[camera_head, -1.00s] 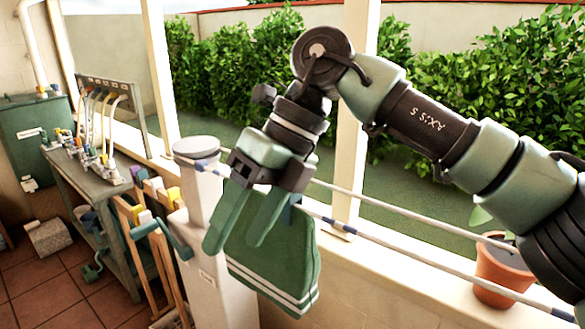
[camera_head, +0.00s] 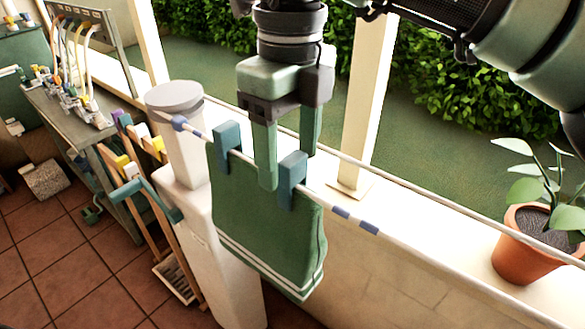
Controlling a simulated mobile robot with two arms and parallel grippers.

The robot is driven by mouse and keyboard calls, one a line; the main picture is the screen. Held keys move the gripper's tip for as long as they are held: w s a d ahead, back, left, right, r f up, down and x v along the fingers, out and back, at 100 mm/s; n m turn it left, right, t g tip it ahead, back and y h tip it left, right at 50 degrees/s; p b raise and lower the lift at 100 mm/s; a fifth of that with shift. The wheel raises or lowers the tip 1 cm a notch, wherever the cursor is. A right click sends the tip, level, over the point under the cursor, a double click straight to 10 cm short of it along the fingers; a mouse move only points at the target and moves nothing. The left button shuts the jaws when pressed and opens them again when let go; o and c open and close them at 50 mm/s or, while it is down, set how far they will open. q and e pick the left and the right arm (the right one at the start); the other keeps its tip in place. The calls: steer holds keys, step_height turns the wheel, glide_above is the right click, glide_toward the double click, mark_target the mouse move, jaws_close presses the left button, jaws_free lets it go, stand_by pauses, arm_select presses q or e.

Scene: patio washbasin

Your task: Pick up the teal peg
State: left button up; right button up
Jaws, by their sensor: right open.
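Two teal pegs clip a green towel (camera_head: 262,235) with white stripes to a rope line. One peg (camera_head: 226,141) is at the towel's left corner, the other peg (camera_head: 292,183) near its right corner. My right gripper (camera_head: 288,171) points down over the line, open. Its left finger overlaps the towel between the pegs. Its right finger is partly behind the top of the right-hand peg. That peg shows between the two fingertips; I cannot tell whether they touch it. My left gripper is out of view.
A pale post (camera_head: 187,140) stands left of the towel. A wooden rack (camera_head: 150,215) with coloured pegs and a grey workbench (camera_head: 85,120) are further left. A potted plant (camera_head: 524,260) sits on the right ledge. A second line runs behind.

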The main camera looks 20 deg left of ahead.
mark_target(292, 179)
steer(key=f, duration=0.1)
steer(key=f+p, duration=0.1)
steer(key=f, duration=0.3)
steer(key=shift+w+d, duration=0.15)
steer(key=shift+w, duration=0.15)
steer(key=shift+s, duration=0.1)
jaws_close()
steer(key=shift+r, duration=0.15)
